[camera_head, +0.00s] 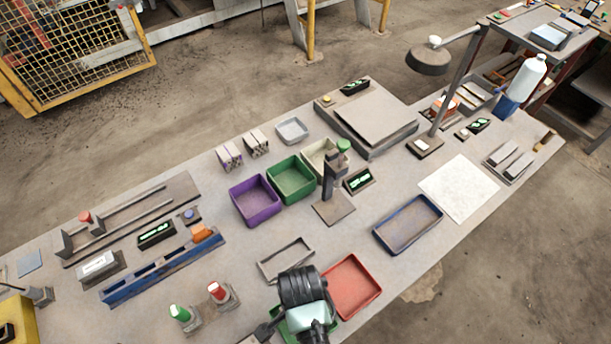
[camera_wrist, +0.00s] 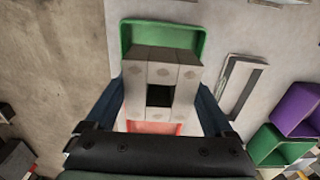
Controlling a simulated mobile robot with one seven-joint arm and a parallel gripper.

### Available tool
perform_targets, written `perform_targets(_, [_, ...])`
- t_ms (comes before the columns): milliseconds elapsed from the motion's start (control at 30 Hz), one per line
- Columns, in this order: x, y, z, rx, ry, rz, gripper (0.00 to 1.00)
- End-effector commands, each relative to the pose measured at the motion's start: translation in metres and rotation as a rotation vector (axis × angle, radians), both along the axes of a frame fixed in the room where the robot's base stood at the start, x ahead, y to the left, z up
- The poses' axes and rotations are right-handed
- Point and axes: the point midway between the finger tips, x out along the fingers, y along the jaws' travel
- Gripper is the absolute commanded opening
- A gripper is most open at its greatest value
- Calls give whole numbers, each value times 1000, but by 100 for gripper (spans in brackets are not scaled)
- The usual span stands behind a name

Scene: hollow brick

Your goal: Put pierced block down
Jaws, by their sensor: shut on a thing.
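The pierced block (camera_wrist: 136,75) is grey, with a dark square hole in its middle. In the wrist view it sits between the two fingers of my gripper (camera_wrist: 161,98), which is shut on it. A green tray (camera_wrist: 165,24) shows beyond the block, and a red tray (camera_wrist: 150,127) shows partly below it. In the head view my gripper (camera_head: 303,315) is at the front edge of the table, over the mostly hidden green tray (camera_head: 288,334) and left of the red tray (camera_head: 352,287). My arm hides the block there. I cannot tell how high it is held.
A shallow grey frame (camera_head: 286,260) lies just behind my gripper. Purple (camera_head: 255,201) and green (camera_head: 291,180) bins stand further back, beside a small post stand (camera_head: 334,205). A blue tray (camera_head: 408,223) is to the right.

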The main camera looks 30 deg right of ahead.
Motion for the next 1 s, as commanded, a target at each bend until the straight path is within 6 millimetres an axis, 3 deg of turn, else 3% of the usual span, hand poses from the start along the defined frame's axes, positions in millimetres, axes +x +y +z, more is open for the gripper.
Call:
perform_targets(400, [1, -1, -45, 0, -1, 0, 10])
perform_targets(867, [1, -1, -53, -1, -2, -1, 10])
perform_targets(900, [0, -1, -52, -1, -1, -1, 94])
perform_targets(933, [0, -1, -52, -1, -1, -1, 100])
perform_targets(1000, [0, -1, -52, -1, -1, -1, 100])
